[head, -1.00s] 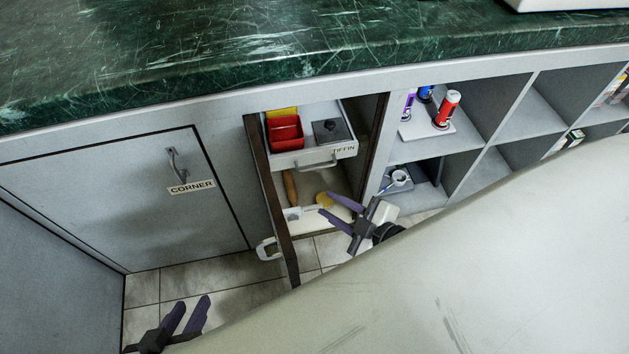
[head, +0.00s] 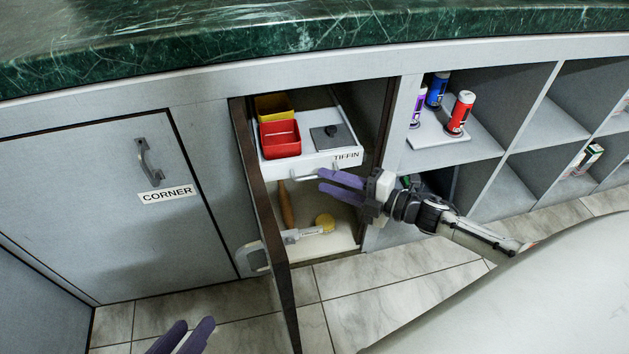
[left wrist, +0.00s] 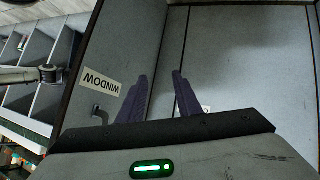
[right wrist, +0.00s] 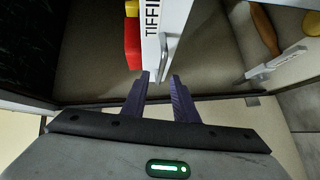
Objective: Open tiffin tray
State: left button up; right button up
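The white tiffin tray (head: 310,160) is labelled TIFFIN and is partly out of the open cupboard. It holds a red box, a yellow box and a grey square item. Its handle (right wrist: 170,52) lies just ahead of and between my right fingertips in the right wrist view. My right gripper (head: 322,181) is open at the tray's front, and contact with the handle cannot be told. The tray's front also shows in the right wrist view (right wrist: 160,12). My left gripper (head: 193,325) is open and empty, low at the left, away from the tray; its fingers show in the left wrist view (left wrist: 160,75).
The open cupboard door (head: 265,215) stands left of the tray. A wooden-handled tool (head: 286,205) and a yellow-ended item (head: 324,222) lie below. A closed CORNER door (head: 110,205) is at the left. Open shelves hold bottles, including a red one (head: 460,113). The green counter (head: 200,45) overhangs above.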

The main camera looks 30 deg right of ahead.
aim_at(315, 176)
pick_arm(q)
jog(key=shift+d+r+t+h+b, duration=0.3)
jog(key=shift+d+r+h+b, duration=0.1)
jog(key=shift+r+b, duration=0.25)
pick_arm(e)
jog(key=x, duration=0.4)
jog(key=shift+w+a, duration=0.2)
jog(key=shift+w, duration=0.1)
grip_shut()
jog(key=shift+f, duration=0.1)
dwell(0.5)
